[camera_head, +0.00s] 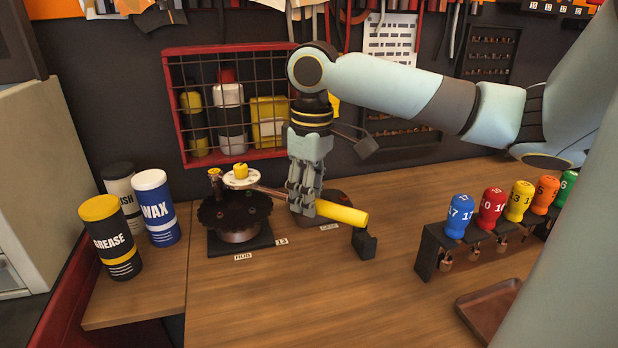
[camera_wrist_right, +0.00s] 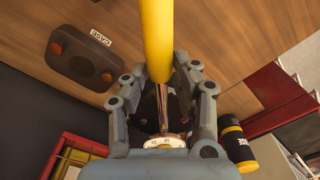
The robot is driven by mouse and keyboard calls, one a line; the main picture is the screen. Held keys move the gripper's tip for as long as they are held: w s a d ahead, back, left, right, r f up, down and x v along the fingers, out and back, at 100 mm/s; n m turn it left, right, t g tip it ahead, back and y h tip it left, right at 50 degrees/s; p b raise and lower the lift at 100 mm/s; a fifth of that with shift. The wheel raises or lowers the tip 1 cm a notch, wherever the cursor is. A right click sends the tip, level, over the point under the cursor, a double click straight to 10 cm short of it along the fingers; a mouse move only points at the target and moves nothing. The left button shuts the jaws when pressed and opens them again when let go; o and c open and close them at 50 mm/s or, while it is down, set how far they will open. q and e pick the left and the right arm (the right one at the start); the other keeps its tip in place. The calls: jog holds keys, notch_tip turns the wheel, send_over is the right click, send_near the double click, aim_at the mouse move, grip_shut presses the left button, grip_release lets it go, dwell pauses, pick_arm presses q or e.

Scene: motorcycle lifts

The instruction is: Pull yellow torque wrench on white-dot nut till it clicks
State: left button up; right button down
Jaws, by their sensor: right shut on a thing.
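The torque wrench has a yellow handle (camera_head: 341,213), a thin metal shaft and a white round dial (camera_head: 243,178) with a yellow knob on top. Its head sits over the dark toothed disc (camera_head: 222,213) on a black base plate. My right gripper (camera_head: 304,207) points down and is shut on the wrench near the inner end of the handle. In the right wrist view the yellow handle (camera_wrist_right: 157,40) runs out between the fingers (camera_wrist_right: 164,90), with the dial (camera_wrist_right: 165,142) beyond. A brass fitting (camera_head: 214,176) stands beside the dial. I cannot make out the white-dot nut. My left gripper is not in view.
A small black block (camera_head: 364,243) stands near the handle's free end. Grease (camera_head: 111,236) and wax (camera_head: 156,207) cans stand at the left. A black rack (camera_head: 438,250) of coloured, numbered tools and a brown tray (camera_head: 487,309) are at the right. The front-middle bench is clear.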

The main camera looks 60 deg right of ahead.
jog(key=shift+f+p, duration=0.45)
jog(key=shift+p, duration=0.6)
dwell(2.0)
jog(key=shift+w+a+m+p, duration=0.1)
jog(key=shift+a+m+p, duration=0.65)
jog(key=shift+a, duration=0.65)
jog(key=shift+w+a+m+p, duration=0.1)
jog(key=shift+a+m+p, duration=0.6)
jog(key=shift+a, duration=0.65)
jog(key=a+m+p, duration=0.1)
jog(key=w+a+m+p, duration=0.1)
jog(key=a, duration=0.1)
jog(key=a+m+p, duration=0.1)
jog(key=a, duration=0.1)
jog(key=shift+w+a, duration=0.2)
jog(key=shift+w, duration=0.1)
